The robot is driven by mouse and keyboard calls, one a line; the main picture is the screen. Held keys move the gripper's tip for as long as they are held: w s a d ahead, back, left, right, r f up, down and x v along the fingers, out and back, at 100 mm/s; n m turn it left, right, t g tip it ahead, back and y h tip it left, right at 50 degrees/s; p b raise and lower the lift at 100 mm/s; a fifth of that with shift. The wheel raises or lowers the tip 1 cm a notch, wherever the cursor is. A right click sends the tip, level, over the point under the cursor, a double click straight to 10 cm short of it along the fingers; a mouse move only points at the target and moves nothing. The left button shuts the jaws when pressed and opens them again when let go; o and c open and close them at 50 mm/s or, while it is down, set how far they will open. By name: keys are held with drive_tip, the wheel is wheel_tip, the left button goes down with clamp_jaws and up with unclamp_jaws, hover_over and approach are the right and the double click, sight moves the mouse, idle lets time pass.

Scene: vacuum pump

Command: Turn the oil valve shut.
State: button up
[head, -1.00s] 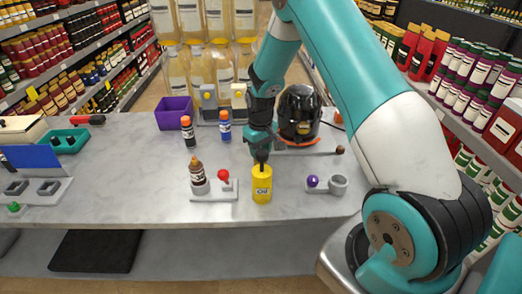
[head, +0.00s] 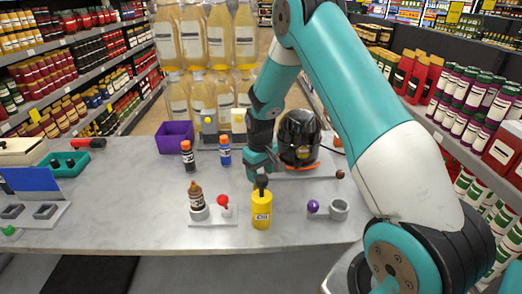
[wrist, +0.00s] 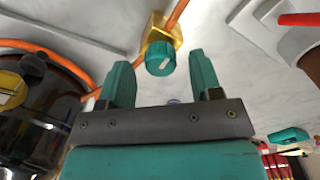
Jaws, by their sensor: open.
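In the wrist view a teal round valve knob (wrist: 161,58) with a white mark sits on a brass block (wrist: 158,30) on an orange pipe. My gripper (wrist: 161,78) is open, with one finger on each side of the knob's line and the knob just beyond the tips. I see no contact. In the head view my gripper (head: 262,168) is beside the dark domed vacuum pump (head: 299,138), behind the yellow oil can (head: 262,212). The valve cannot be made out there. The pump also shows at the left of the wrist view (wrist: 30,120).
A brown bottle (head: 197,203) on a stand, a purple bin (head: 174,137) and a ring holder with a purple ball (head: 338,210) are on the table.

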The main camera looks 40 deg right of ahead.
wheel_tip(320, 180, up, 16)
drive_tip(key=b, duration=0.2)
drive_tip(key=shift+r, duration=0.15)
idle(0.4)
drive_tip(key=s+a+r+n+y, duration=0.1)
drive_tip(key=s+a+r, duration=0.1)
drive_tip(key=s+a, duration=0.4)
drive_tip(key=s+a+r+n+y, duration=0.1)
drive_tip(key=s+a+r+n, duration=0.15)
drive_tip(key=a, duration=0.55)
drive_tip(key=s+a+n+y, duration=0.1)
drive_tip(key=s+a, duration=0.4)
drive_tip(key=s, duration=0.4)
drive_tip(key=s+a+n+y, duration=0.1)
drive_tip(key=s+a, duration=0.4)
drive_tip(key=s, duration=0.5)
drive_tip(key=shift+r+n, duration=0.35)
drive_tip(key=shift+r, duration=0.1)
